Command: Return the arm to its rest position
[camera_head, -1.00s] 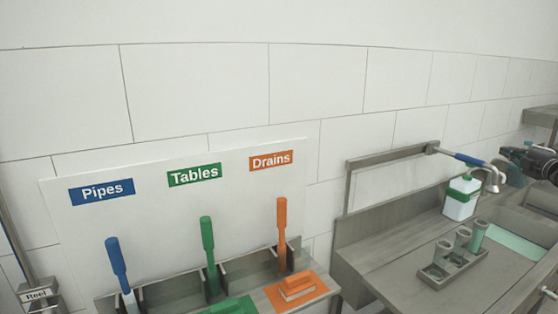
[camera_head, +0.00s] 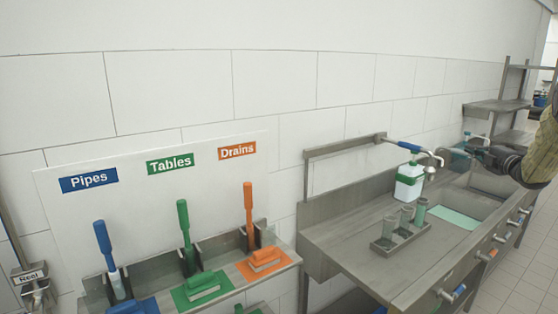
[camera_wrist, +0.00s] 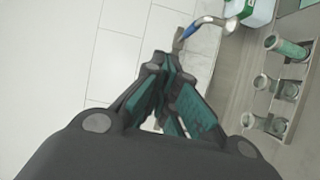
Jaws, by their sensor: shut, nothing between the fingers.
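My gripper (camera_wrist: 165,85) is in the wrist view with its dark, teal-padded fingers together at the tips and nothing between them. In the head view my arm's dark end (camera_head: 490,158) shows at the right, above the sink counter. The gripper is apart from everything on the counter. A cup rack (camera_head: 385,243) holds several cups, one of them a green-tinted cup (camera_head: 421,212). The rack also shows at the right of the wrist view (camera_wrist: 285,85). A white and green container (camera_head: 409,183) stands behind the rack, below a blue-handled spout (camera_head: 410,146).
Labelled holders for pipes, tables and drains hold a blue brush (camera_head: 104,245), a green brush (camera_head: 184,230) and an orange brush (camera_head: 249,210). A shelf (camera_head: 497,105) is at the far right.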

